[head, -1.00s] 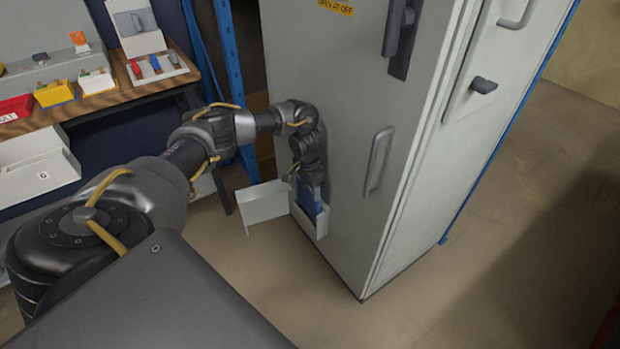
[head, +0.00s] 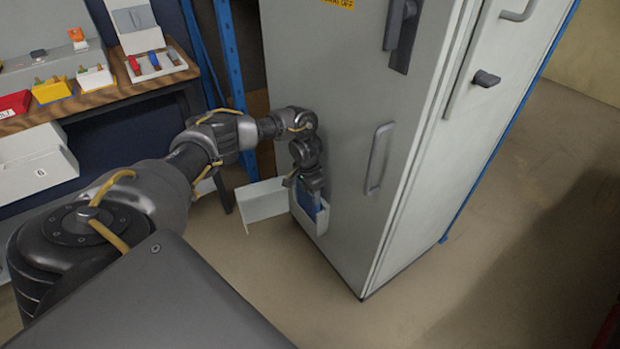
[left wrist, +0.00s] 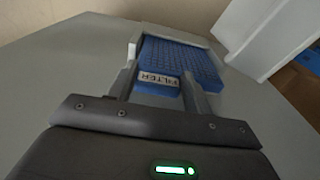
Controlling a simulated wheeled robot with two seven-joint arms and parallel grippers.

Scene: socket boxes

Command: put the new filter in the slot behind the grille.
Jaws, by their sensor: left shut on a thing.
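The blue filter (head: 311,203) stands in the pale slot housing (head: 308,221) low on the grey cabinet's front. In the left wrist view the blue filter (left wrist: 180,62) has a grid face and a white label reading FILTER. The slot housing's rim (left wrist: 135,45) shows around its far end. My left gripper (head: 313,188) is shut on the filter's near edge, with one finger on each side of the label. The open grille door (head: 264,203) hangs out to the left of the slot. How deep the filter sits is hidden. My right gripper is out of view.
The grey cabinet (head: 340,120) has a handle (head: 379,158) right of the slot. A blue rack post (head: 230,60) stands left of the cabinet. A wooden bench (head: 110,88) with coloured bins is at upper left. The floor in front is clear.

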